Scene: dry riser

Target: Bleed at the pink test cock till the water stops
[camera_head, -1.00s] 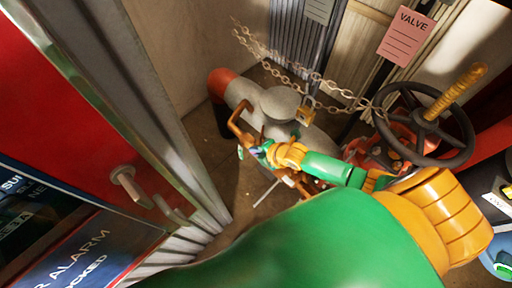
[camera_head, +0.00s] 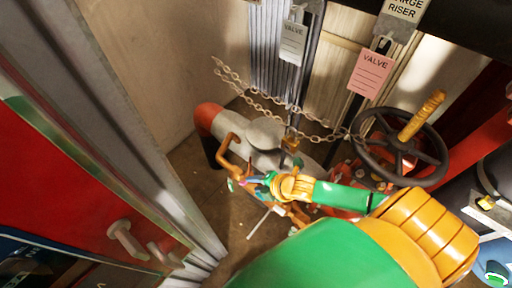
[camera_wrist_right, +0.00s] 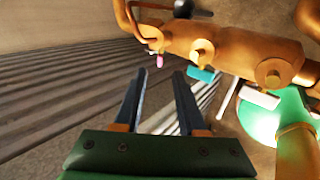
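The pink test cock (camera_wrist_right: 158,60) is a small handle under the brass valve body (camera_wrist_right: 225,45) in the right wrist view. A teal handle (camera_wrist_right: 203,73) and a white handle (camera_wrist_right: 258,97) sit further right on the same body. My right gripper (camera_wrist_right: 160,72) is open and empty. The pink handle shows just beyond and between its two fingertips, seemingly not gripped. In the head view my right arm reaches in to the brass pipework (camera_head: 226,150), where the pink handle cannot be made out clearly. No water is visible. My left gripper is not in view.
A black handwheel (camera_head: 400,147) with a yellow grip stands right of the pipework. A chain (camera_head: 270,108) with a padlock hangs behind it. Tags hang above, including a pink VALVE tag (camera_head: 371,73). A red door (camera_head: 75,190) and its grey frame close off the left.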

